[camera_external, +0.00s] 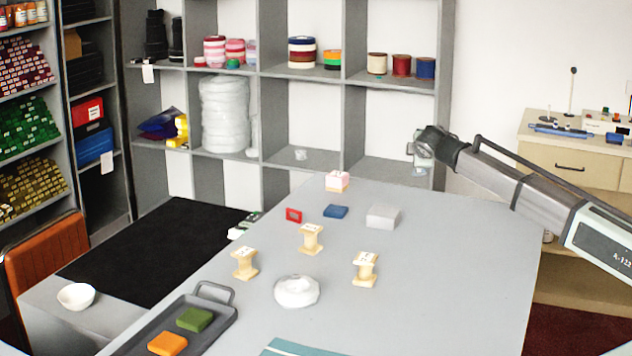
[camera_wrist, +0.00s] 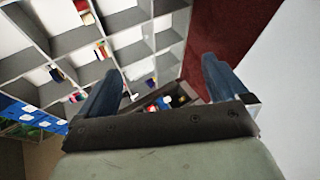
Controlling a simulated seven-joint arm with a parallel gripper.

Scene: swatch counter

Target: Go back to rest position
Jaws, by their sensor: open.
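My gripper (camera_external: 420,152) is raised over the far right part of the grey table (camera_external: 450,290), in front of the shelf unit, and touches nothing that I can see. In the wrist view the two blue-grey fingers of my gripper (camera_wrist: 160,85) stand wide apart with nothing between them. That view looks toward grey shelves and a dark red floor area, with no tabletop objects close to the fingers. My arm reaches in from the right edge of the external view.
Several cream spools (camera_external: 311,239), a white ring-shaped roll (camera_external: 297,291), a grey block (camera_external: 383,216), a blue block (camera_external: 336,211) and a red frame (camera_external: 293,215) lie on the table. A dark tray (camera_external: 226,324) holds green and orange blocks. The shelf unit (camera_external: 345,125) stands behind.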

